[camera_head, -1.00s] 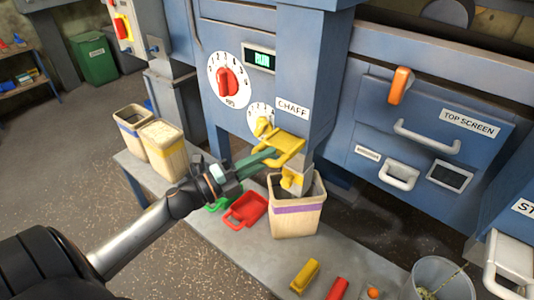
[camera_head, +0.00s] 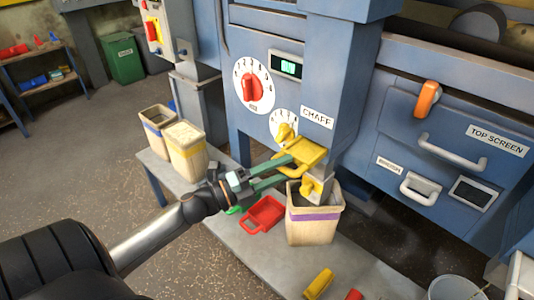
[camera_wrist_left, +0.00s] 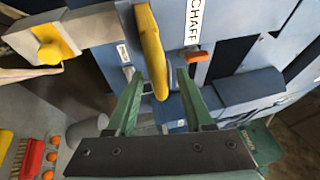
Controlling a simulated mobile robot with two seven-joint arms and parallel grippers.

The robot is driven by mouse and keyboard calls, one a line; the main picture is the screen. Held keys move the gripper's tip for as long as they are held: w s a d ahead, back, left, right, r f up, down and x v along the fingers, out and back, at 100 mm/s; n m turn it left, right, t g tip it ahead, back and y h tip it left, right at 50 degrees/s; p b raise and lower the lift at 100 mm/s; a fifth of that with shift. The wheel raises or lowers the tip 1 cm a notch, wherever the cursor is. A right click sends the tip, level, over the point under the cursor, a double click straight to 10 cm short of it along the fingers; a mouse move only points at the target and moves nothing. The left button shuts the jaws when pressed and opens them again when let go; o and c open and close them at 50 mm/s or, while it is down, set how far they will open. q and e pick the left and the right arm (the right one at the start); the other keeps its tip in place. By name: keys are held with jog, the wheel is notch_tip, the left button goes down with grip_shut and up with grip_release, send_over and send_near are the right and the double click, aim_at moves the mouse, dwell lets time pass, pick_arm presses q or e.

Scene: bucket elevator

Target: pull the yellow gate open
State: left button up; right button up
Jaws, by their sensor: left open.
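The yellow gate (camera_head: 304,152) sticks out from the blue spout under the CHAFF label. In the left wrist view its yellow handle (camera_wrist_left: 152,48) hangs between my two green fingers, with gaps beside it. My left gripper (camera_head: 287,170) is open at the front edge of the gate. I cannot tell whether a finger touches the handle. A second yellow part (camera_head: 312,188) sits lower on the spout, above a tan bin with a purple band (camera_head: 312,226). My right gripper is not in view.
A red scoop (camera_head: 264,213) lies on the grey bench below my left gripper. Two tan bins (camera_head: 186,148) stand at the bench's left end. A dial with a red knob (camera_head: 251,87) is up left of the gate. A metal bucket (camera_head: 454,287) stands at the lower right.

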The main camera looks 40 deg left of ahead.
pick_arm(q)
jog(key=v, duration=1.2)
jog(key=shift+s+a, duration=0.1)
